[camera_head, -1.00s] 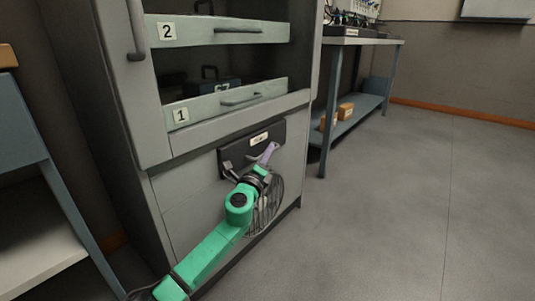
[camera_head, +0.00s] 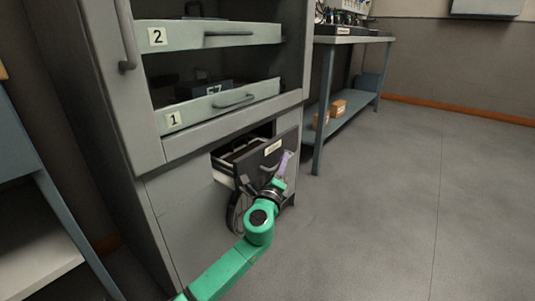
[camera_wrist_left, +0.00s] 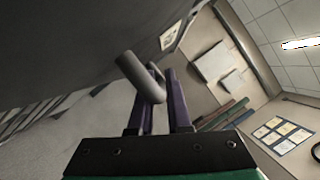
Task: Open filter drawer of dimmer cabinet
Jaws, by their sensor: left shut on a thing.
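The grey dimmer cabinet (camera_head: 215,130) stands left of centre. Its low filter drawer (camera_head: 247,169) is pulled part way out, with a dark front, a white label and an open gap showing its inside. My left gripper (camera_head: 283,165), with purple fingers on a green arm, is at the drawer front and shut on its handle. In the left wrist view the grey handle (camera_wrist_left: 140,77) passes between the purple fingers. My right gripper is out of view.
Drawers labelled 2 (camera_head: 215,33) and 1 (camera_head: 217,104) sit above, both with bar handles. A blue-grey workbench (camera_head: 343,39) with boxes on its lower shelf stands behind to the right. A shelf unit (camera_head: 22,180) is at the left. The floor on the right (camera_head: 400,210) is clear.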

